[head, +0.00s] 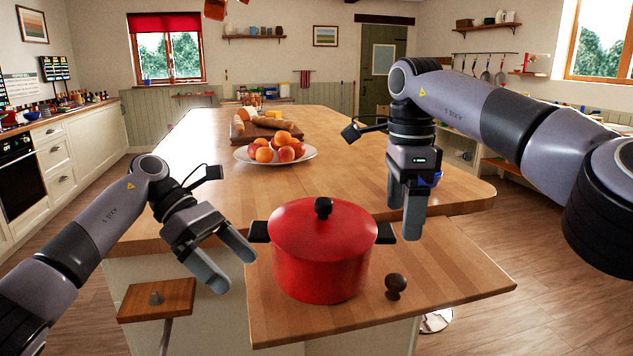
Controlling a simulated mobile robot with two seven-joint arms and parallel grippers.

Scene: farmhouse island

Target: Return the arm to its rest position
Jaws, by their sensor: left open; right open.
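My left gripper (226,268) is open and empty, just left of the red pot, with its fingers pointing down and to the right near the pot's left handle. My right gripper (403,222) points down near the right handle (386,233) of the pot. Its fingers overlap one another in this view, and I see nothing held in it. The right arm reaches in from the right edge over the island. The red pot (318,268) stands upright with its lid (308,222) on. Whether either gripper touches a handle is unclear.
The pot stands on a lower wooden board (450,290) at the island's near side. A dark round knob (395,286) is right of it. A plate of fruit (275,152) and a board with bread (262,128) lie farther back. A small wooden stand (135,301) is at front left.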

